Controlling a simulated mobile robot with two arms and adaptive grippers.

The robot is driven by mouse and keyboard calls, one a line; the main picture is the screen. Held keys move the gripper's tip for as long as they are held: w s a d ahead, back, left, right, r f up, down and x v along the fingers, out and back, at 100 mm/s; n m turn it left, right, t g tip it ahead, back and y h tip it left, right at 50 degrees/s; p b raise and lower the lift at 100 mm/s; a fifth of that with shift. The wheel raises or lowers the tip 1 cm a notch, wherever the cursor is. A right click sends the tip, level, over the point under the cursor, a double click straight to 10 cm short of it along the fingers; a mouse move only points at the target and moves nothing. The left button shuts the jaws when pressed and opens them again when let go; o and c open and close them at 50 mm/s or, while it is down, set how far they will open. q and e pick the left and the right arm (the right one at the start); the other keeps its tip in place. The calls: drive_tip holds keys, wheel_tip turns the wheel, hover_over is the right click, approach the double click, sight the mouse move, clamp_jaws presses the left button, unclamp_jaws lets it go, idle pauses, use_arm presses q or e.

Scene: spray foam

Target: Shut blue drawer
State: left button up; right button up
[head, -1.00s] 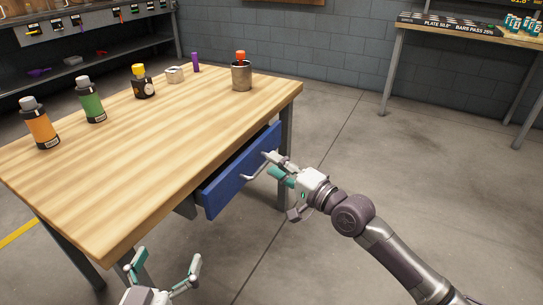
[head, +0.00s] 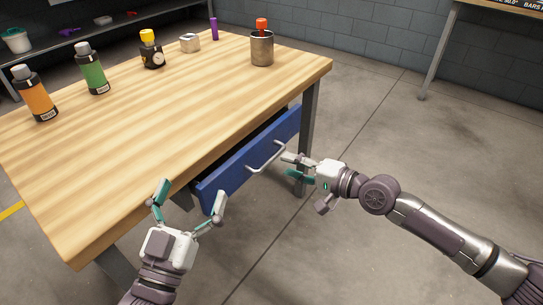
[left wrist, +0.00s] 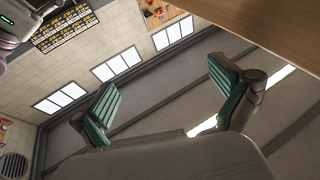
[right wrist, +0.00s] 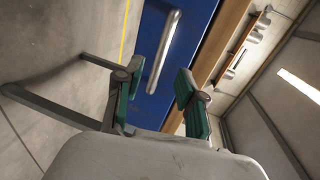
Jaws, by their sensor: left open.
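The blue drawer (head: 238,170) under the wooden table is partly pulled out, with a dark gap behind its front panel. Its silver bar handle (head: 266,156) faces the open floor. My right gripper (head: 287,167) is just right of the handle, apart from it. In the right wrist view, the handle (right wrist: 164,52) and blue front (right wrist: 190,45) appear beyond its spread, empty fingers (right wrist: 155,92). My left gripper (head: 190,197) is open and empty by the table's near edge, left of the drawer's near end. Its parted fingers (left wrist: 160,88) show in the left wrist view.
The tabletop (head: 170,130) holds an orange bottle (head: 35,95), a green bottle (head: 91,70), a yellow-capped dark bottle (head: 152,50) and a metal cup (head: 262,48). A table leg (head: 309,130) stands beyond the drawer's far end. Floor (head: 400,130) to the right is clear.

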sight(271, 158)
drive_tip(key=b+x, duration=0.1)
drive_tip(key=x, duration=0.5)
drive_tip(key=shift+w+a+f, duration=0.15)
drive_tip(key=shift+a, duration=0.15)
use_arm(q)
drive_tip(key=r+t, duration=0.1)
drive_tip(key=s+r+t+h, duration=0.1)
drive_tip(key=r, duration=0.1)
drive_tip(key=shift+s, duration=0.2)
use_arm(e)
clamp_jaws()
